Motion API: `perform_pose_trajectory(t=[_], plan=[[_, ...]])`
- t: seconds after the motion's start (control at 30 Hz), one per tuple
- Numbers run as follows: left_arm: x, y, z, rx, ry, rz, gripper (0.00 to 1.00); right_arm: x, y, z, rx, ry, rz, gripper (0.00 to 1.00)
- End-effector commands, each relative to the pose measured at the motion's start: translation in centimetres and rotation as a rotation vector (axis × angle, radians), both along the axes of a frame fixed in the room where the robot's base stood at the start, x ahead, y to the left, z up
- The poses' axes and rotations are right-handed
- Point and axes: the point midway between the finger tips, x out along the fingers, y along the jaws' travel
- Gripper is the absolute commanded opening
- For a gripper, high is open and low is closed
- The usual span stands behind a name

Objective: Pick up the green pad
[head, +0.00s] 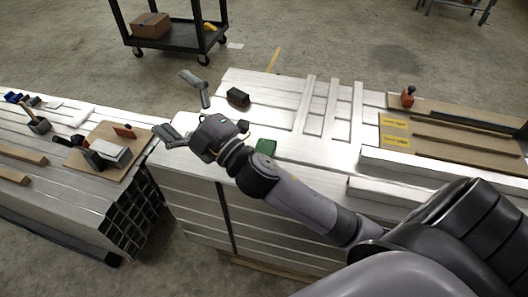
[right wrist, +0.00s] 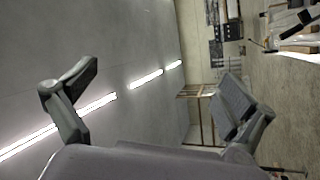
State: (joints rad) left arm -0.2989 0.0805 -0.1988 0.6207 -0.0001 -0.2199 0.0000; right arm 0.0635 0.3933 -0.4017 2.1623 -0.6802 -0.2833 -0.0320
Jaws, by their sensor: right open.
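The green pad (head: 266,147) lies on the pale aluminium stack (head: 290,120) in the middle of the head view. My right forearm and wrist pass just in front of it and partly cover it. My right gripper (head: 185,107) is open and empty, left of the pad and beyond it, with its fingers spread wide. In the right wrist view the same gripper (right wrist: 157,95) is open with nothing between its fingers; the pad does not show there. My left gripper is not in view.
A dark block (head: 237,97) sits on the stack right of my gripper. A brown board (head: 105,150) with tools lies on the left stack. An orange-handled tool (head: 408,97) stands at right. A black cart (head: 178,38) with a cardboard box (head: 151,25) is behind.

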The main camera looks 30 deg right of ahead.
Motion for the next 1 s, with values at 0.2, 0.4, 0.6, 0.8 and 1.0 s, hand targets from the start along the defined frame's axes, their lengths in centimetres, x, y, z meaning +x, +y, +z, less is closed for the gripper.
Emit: perform_pose_trajectory(t=[0.2,0.4,0.6,0.8,1.0], plan=[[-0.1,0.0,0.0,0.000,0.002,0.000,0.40,-3.3,10.2,4.5,-0.571,-0.547,0.422,1.00],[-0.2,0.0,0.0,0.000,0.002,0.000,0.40,-4.8,10.9,-2.9,-1.212,-0.771,0.836,1.00],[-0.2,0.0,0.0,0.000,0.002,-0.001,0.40,-2.0,-0.9,-9.7,-1.842,-0.608,1.223,1.00],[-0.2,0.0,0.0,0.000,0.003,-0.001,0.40,-0.8,-14.0,-9.1,-2.183,-0.218,1.462,1.00],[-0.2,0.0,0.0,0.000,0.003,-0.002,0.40,-1.3,-19.2,-8.0,-2.266,-0.011,1.549,1.00]])
